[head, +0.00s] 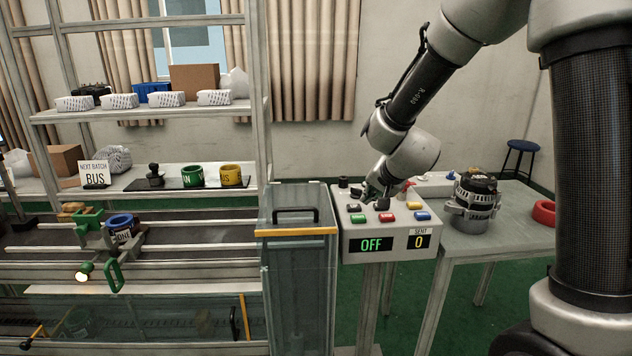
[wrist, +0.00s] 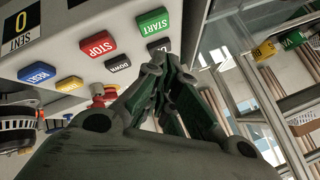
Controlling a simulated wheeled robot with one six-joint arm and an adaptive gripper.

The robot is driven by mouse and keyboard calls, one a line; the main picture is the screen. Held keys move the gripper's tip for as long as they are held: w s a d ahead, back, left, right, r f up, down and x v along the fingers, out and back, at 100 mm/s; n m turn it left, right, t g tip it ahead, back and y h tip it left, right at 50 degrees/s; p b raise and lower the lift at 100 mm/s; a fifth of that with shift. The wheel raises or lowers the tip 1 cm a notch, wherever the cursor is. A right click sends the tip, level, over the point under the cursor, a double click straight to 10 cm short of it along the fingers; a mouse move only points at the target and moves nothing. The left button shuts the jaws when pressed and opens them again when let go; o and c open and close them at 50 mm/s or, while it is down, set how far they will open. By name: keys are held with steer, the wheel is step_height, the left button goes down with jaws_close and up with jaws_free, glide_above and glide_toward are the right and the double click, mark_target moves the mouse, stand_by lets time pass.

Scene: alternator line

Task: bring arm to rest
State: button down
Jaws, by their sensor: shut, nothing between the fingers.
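My gripper (head: 374,192) is shut and empty, at the end of my arm, which reaches in from the upper right. It hangs over the back of the control box (head: 358,244); in the wrist view, its closed fingertips (wrist: 160,65) appear close to a black button (wrist: 158,46). I cannot tell whether they touch it. The box has a green START button (wrist: 153,22), a red STOP button (wrist: 97,45), a blue RESET button (wrist: 38,73) and a black DOWN button (wrist: 117,62). Its displays read OFF (head: 371,245) and SENT 0 (head: 419,241).
An alternator (head: 476,203) stands on the grey table (head: 510,225) right of the box, with a red ring (head: 544,212) farther right. A glass-sided enclosure (head: 296,290) with a black handle adjoins the box's left. Shelves (head: 150,112) and a conveyor line fill the left.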

steer(key=s+d+r+n+g, duration=0.2)
steer(key=s+d+r+n, duration=0.25)
steer(key=s+r, duration=0.65)
steer(key=s+d+n+g+h, duration=0.1)
steer(key=s+d, duration=0.4)
steer(key=s, duration=0.6)
steer(key=s+d+n+g+h, duration=0.1)
steer(key=s+d, duration=0.5)
steer(key=s, duration=0.5)
steer(key=shift+s+r, duration=0.2)
steer(key=shift+r, duration=0.1)
